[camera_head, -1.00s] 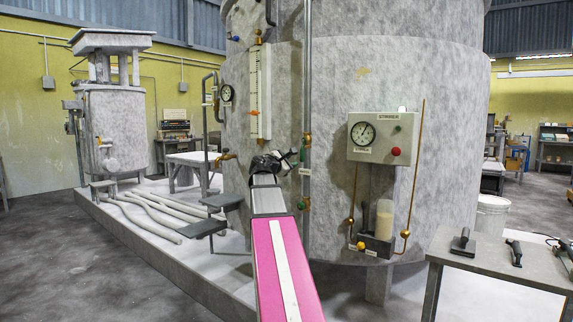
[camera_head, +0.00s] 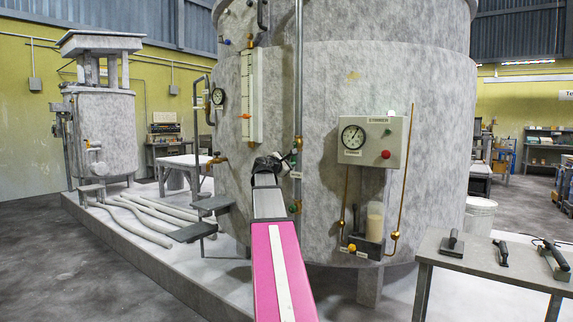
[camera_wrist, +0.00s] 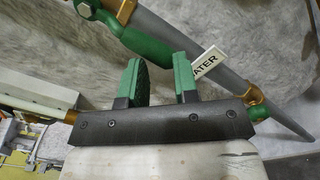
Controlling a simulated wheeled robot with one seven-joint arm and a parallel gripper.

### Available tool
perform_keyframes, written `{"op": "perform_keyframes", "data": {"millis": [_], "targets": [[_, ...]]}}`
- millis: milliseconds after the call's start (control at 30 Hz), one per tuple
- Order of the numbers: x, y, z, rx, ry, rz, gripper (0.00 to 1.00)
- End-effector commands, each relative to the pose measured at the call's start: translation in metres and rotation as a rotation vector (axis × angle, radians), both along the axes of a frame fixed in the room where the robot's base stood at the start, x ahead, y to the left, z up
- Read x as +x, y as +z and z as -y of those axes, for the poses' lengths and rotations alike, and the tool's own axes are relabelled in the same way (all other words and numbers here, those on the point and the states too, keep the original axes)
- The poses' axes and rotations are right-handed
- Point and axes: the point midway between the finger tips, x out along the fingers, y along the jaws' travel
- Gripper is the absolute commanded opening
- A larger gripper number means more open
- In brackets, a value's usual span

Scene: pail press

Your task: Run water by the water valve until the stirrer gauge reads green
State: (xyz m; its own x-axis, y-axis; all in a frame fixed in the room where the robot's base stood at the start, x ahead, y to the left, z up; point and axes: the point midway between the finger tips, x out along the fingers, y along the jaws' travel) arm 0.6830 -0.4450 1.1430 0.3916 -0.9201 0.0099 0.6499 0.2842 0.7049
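The water valve's green lever (camera_wrist: 150,42) and brass body (camera_wrist: 126,8) sit on a grey pipe with a WATER tag (camera_wrist: 208,62) in the wrist view. My gripper (camera_wrist: 158,80) points at the pipe, its two green-padded fingers apart, with nothing visible gripped. The lever lies just beyond the fingertips; I cannot tell whether they touch. In the head view my gripper (camera_head: 272,160) is at the vertical pipe, largely hiding the valve.
The large grey tank (camera_head: 330,75) stands close ahead. Another green-handled valve (camera_head: 294,208) is lower on the pipe. A table with tools (camera_head: 485,262) stands at the right; open floor lies at far left.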

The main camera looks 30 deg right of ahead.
Motion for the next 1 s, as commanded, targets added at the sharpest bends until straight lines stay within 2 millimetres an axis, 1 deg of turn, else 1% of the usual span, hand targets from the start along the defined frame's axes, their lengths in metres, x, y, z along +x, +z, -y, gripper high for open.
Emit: {"op": "perform_keyframes", "data": {"millis": [33, 233, 500, 567, 600, 633, 867, 1000], "targets": [[0.008, 0.001, 0.016, 0.010, -0.019, 0.000, 0.15], [0.018, 0.002, 0.015, 0.010, -0.017, -0.001, 0.14], [0.033, 0.004, 0.008, 0.005, -0.009, -0.005, 0.12], [0.034, 0.004, 0.008, 0.005, -0.010, -0.005, 0.13], [0.034, 0.004, 0.008, 0.006, -0.010, -0.005, 0.16], [0.034, 0.005, 0.007, 0.005, -0.011, -0.004, 0.17], [0.029, 0.006, 0.004, 0.002, -0.013, -0.003, 0.19], [0.030, 0.008, 0.001, 0.000, -0.012, -0.001, 0.20]]}}
